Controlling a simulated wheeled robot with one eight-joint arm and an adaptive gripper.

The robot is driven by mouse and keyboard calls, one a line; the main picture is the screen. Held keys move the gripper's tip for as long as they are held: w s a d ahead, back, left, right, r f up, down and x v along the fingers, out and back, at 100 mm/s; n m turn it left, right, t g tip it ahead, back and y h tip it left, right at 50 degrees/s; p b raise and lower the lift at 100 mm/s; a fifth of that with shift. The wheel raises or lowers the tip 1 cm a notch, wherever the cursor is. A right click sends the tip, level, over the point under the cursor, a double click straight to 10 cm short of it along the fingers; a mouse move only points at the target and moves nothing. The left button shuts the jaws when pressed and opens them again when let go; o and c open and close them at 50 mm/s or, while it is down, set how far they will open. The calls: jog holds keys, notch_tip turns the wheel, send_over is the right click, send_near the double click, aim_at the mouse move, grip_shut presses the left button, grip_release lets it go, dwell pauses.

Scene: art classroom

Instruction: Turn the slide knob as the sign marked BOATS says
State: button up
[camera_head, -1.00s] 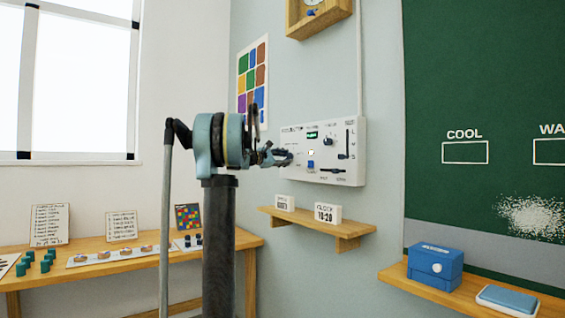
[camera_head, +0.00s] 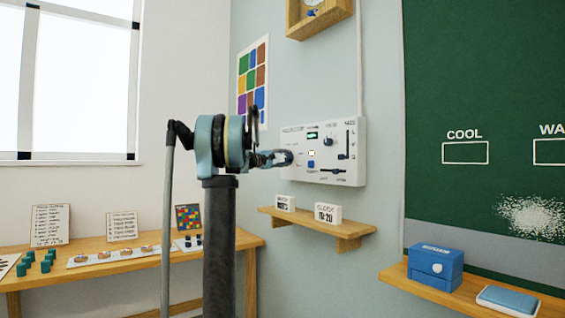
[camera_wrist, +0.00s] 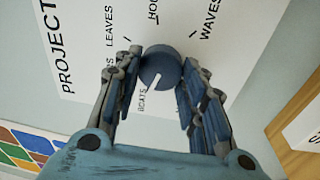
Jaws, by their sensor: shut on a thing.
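The white panel (camera_head: 350,170), headed PROJECT in the wrist view (camera_wrist: 80,20), hangs on the wall. Its round blue-grey slide knob (camera_wrist: 160,68) sits between the fingers of my gripper (camera_wrist: 160,82), which is shut on it. Around the knob the wrist view shows LEAVES, a word starting HOU, WAVES and a small word that looks like BOATS (camera_wrist: 142,101). The knob's white line points down-left, toward that word. In the head view my gripper (camera_head: 285,158) covers the knob at the panel's left. I cannot make out a separate sign marked BOATS.
The panel also has a blue button (camera_head: 311,164), a black dial (camera_head: 328,142) and sliders. Below is a wooden shelf (camera_head: 310,225) with two small signs, one reading CLOCK (camera_head: 328,213). A wooden table (camera_head: 120,255) stands left; a ledge with a blue box (camera_head: 435,266) is right.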

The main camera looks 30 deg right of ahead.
jog(key=shift+f+m, duration=0.15)
jog(key=shift+m, duration=0.15)
jog(key=o, duration=1.1)
jog(key=a, duration=0.4)
jog(key=s+a, duration=0.1)
jog(key=a, duration=0.3)
jog(key=a+f, duration=0.1)
jog(key=a, duration=0.3)
jog(key=shift+s, duration=0.3)
jog(key=shift+d, duration=0.1)
jog(key=s+a+f+y, duration=0.6)
jog(key=s+a+f, duration=0.7)
jog(key=f, duration=0.3)
jog(key=s+a+f+y, duration=0.6)
jog(key=s+a+f, duration=0.7)
jog(key=f, duration=0.4)
jog(key=s+a+f+y, duration=0.6)
jog(key=s+a+f, duration=0.7)
jog(key=f, duration=0.4)
jog(key=shift+s+a+g+y, duration=0.35)
jog(key=shift+s+g+y, duration=0.05)
jog(key=shift+s, duration=0.35)
